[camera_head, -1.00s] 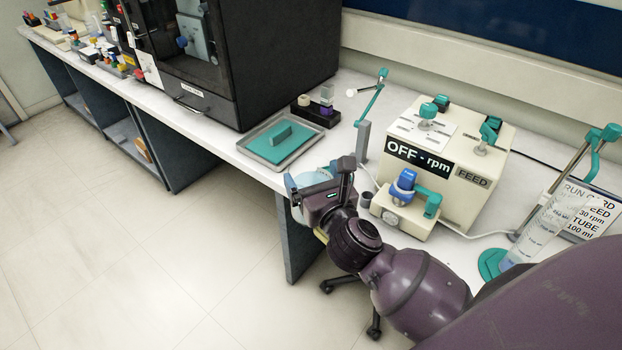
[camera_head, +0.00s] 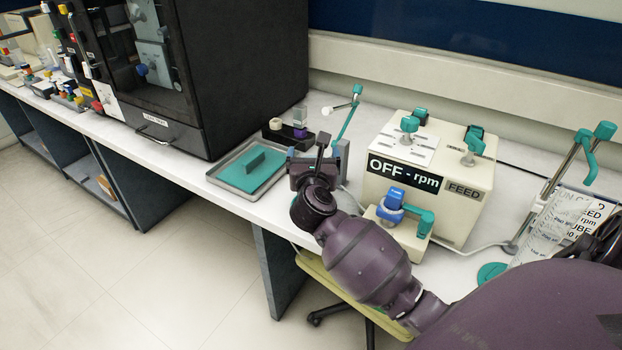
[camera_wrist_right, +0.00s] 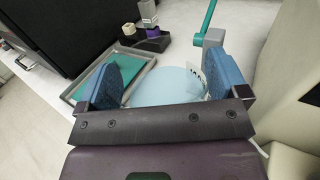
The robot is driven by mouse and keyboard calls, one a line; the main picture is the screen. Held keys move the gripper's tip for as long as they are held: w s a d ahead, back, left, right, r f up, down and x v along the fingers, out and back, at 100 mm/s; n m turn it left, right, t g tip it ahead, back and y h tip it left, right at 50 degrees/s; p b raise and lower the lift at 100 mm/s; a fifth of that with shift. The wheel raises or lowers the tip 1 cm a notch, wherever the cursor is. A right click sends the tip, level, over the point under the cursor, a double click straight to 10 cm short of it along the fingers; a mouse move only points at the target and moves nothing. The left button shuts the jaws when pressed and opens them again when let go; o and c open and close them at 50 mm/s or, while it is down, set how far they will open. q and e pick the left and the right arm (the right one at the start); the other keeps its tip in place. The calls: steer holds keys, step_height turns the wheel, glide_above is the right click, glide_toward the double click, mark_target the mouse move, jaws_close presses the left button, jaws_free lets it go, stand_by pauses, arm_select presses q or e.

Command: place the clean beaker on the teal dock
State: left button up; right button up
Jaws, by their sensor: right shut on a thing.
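My right gripper (camera_head: 316,162) is over the bench front, between the grey tray and the white pump box. In the wrist view its two blue finger pads (camera_wrist_right: 160,84) are shut on a pale blue, clear-looking beaker (camera_wrist_right: 168,86). In the head view the gripper hides the beaker. I cannot tell for certain which is the dock. My left gripper is not in view.
The pump box (camera_head: 440,165) reads "OFF - rpm" and "FEED". A teal-armed stand (camera_head: 346,122) and a small black rack (camera_head: 285,137) stand behind my gripper. A graduated cylinder (camera_head: 545,232) is at the right. A black cabinet (camera_head: 245,75) stands behind the tray.

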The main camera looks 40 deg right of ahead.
step_height(320, 180, down, 4)
steer(key=shift+f+b, duration=0.1)
steer(key=shift+b, duration=0.55)
steer(key=shift+f, duration=0.35)
steer(key=shift+f, duration=0.15)
steer(key=o, duration=1.4)
